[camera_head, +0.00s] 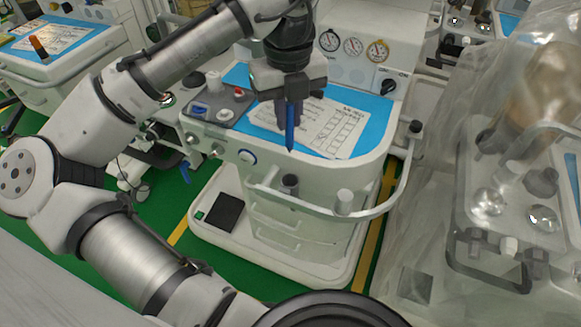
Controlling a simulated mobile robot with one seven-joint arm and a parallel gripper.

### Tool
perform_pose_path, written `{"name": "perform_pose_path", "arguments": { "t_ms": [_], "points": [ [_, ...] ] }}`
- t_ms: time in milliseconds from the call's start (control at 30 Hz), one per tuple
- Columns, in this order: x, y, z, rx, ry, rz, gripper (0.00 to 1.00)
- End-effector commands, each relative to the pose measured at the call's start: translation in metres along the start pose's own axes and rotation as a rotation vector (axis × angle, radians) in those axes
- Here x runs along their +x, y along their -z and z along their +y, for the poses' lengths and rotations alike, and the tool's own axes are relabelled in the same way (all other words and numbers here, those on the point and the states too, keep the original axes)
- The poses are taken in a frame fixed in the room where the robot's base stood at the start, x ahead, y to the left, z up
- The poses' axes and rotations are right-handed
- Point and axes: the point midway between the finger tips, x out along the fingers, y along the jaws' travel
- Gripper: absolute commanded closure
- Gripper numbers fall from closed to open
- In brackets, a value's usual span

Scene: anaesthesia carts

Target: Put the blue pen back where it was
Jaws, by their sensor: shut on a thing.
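The blue pen (290,126) hangs upright, tip down, from my gripper (288,98). My gripper is shut on the upper part of the pen. The pen shows in front of a printed form (335,128) on the blue mat (376,106) of the middle cart (345,172). I cannot tell whether the pen's tip touches the cart top. Two small cup-like holders, one dark (290,184) and one light (344,200), sit at the cart's front rail, below the pen in the picture.
A grey tray (222,108) with small items and a red knob lies left of the form. A handrail (405,180) curves around the cart's front right. A cart under clear plastic (430,225) stands close on the right. Another cart (70,65) is at the far left.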

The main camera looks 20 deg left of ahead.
Motion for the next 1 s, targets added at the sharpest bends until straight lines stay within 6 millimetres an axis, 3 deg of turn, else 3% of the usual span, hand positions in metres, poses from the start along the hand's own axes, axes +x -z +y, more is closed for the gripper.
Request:
{"name": "perform_pose_path", "arguments": {
  "t_ms": [200, 333, 800, 1000],
  "points": [
    [0.06, 0.0, 0.001, -0.002, -0.002, 0.001, 1.0],
    [0.086, 0.0, 0.001, -0.003, -0.001, 0.0, 1.0],
    [0.138, -0.001, 0.0, -0.003, 0.0, -0.001, 1.0],
    [0.14, -0.001, -0.001, -0.003, 0.001, -0.002, 1.0]
  ]
}}
